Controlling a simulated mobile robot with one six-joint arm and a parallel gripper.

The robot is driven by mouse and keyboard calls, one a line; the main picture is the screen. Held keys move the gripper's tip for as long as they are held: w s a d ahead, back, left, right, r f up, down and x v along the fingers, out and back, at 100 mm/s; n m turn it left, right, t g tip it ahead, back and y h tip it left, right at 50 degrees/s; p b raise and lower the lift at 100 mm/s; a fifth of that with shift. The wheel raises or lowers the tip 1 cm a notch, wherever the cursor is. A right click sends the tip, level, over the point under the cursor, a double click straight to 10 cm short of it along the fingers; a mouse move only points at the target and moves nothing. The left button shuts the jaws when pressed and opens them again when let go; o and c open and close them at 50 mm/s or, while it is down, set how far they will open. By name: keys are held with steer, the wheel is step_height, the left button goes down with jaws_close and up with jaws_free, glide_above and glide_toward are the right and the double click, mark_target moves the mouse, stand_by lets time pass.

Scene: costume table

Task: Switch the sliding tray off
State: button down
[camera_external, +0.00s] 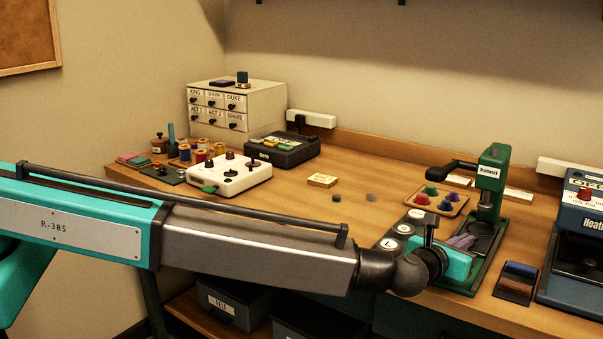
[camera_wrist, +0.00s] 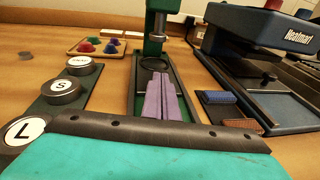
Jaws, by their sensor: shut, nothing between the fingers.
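My gripper (camera_external: 466,238) has a teal body and purple fingers, which are closed together with nothing between them. In the wrist view the shut fingers (camera_wrist: 163,78) point forward over the base of the green press. The green press (camera_external: 491,180) has a dark lever to the left and a narrow green-edged base. It also shows in the wrist view (camera_wrist: 156,22). A dark tray with a round ring (camera_wrist: 152,64) lies in this base, just beyond the fingertips; the fingers cover part of it. I cannot tell whether they touch it. No marked on/off switch is readable.
Left of my gripper, round white-topped pieces marked L (camera_wrist: 24,130) and S (camera_wrist: 62,90) stand on a green strip. A blue heat press (camera_external: 575,250) and a small dark holder (camera_external: 516,282) stand right. A wooden tray (camera_external: 437,199) of coloured knobs lies behind.

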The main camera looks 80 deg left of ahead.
steer(key=shift+w+a+r, duration=0.15)
steer(key=shift+a+r, duration=0.1)
steer(key=shift+a, duration=0.05)
steer(key=shift+r, duration=0.1)
steer(key=shift+s+d, duration=0.35)
steer(key=shift+s, duration=0.1)
steer(key=b+v, duration=0.1)
steer(key=v, duration=0.3)
steer(key=b+v, duration=0.1)
steer(key=v, duration=0.4)
steer(key=b+v, duration=0.1)
steer(key=v, duration=0.3)
steer(key=shift+s+d+f, duration=0.1)
steer(key=shift+d+f, duration=0.15)
steer(key=shift+f+b, duration=0.1)
steer(key=shift+b, duration=0.2)
